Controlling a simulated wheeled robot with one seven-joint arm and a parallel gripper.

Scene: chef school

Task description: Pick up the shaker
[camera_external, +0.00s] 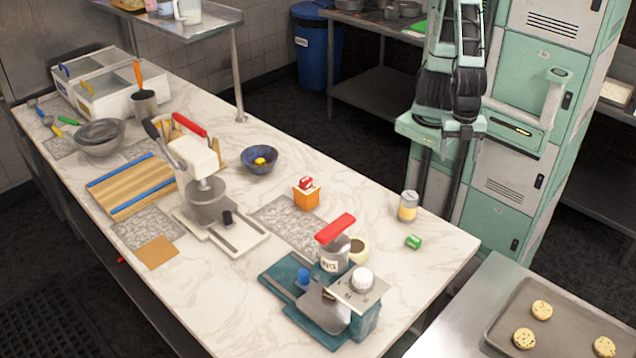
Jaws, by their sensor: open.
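The likely shaker is a small upright cylinder (408,206) with a pale top and a yellow band. It stands on the marble counter (215,315) near the far right edge. My gripper (432,196) hangs at the end of my arm, with two long dark fingers spread apart and pointing down. It is open, with nothing visible between the fingers. It is just beyond the counter edge, up and to the right of the shaker, and apart from it. The lower finger ends seem hidden by the counter edge.
A blue bowl (259,159) and a white press (205,195) stand farther left. A cookie tray (570,330) is at lower right.

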